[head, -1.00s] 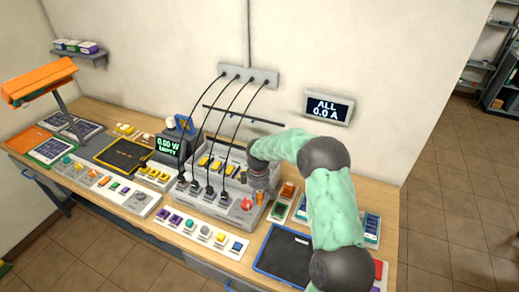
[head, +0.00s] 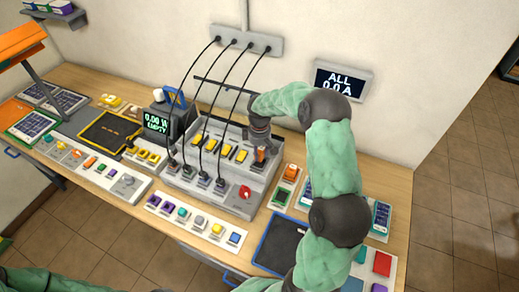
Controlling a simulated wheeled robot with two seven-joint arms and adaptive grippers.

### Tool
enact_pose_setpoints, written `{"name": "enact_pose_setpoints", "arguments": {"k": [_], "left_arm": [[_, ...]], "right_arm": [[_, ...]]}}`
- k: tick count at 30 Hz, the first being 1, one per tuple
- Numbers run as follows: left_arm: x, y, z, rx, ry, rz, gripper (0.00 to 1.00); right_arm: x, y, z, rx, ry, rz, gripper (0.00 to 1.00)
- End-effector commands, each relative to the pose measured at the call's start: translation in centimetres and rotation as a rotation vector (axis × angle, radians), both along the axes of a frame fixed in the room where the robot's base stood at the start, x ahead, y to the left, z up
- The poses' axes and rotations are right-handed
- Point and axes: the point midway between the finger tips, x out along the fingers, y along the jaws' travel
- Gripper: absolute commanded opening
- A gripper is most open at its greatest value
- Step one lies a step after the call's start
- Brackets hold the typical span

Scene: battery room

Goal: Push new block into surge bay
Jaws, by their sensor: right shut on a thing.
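My right gripper (head: 260,145) points down at the right end of the back row of the grey battery unit (head: 232,203). It is shut on an orange block (head: 261,156), which is at or in the bay right of the yellow blocks (head: 241,153). I cannot tell how deep the block sits, as the gripper hides its top. No label marks the surge bay legibly. A red knob (head: 245,192) is on the unit's front right. My left gripper is out of view.
Several black cables (head: 208,100) hang from the wall socket strip (head: 232,37) to the unit's front row. A small display (head: 157,122) stands left of the unit. An orange block in a tray (head: 291,172) lies to the right. A blue-edged dark mat (head: 280,243) lies front right.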

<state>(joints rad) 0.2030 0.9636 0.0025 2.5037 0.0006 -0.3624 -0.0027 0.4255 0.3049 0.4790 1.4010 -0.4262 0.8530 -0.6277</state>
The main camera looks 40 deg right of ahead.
Motion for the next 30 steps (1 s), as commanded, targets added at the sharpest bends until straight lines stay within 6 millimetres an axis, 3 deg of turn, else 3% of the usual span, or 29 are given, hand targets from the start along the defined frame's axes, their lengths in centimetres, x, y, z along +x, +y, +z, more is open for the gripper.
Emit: {"name": "enact_pose_setpoints", "arguments": {"k": [9, 30], "left_arm": [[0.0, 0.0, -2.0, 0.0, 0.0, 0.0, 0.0], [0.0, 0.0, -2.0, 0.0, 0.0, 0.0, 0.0]], "right_arm": [[0.0, 0.0, -3.0, 0.0, 0.0, 0.0, 0.06], [0.0, 0.0, -3.2, -0.001, 0.0, 0.0, 0.06]]}}
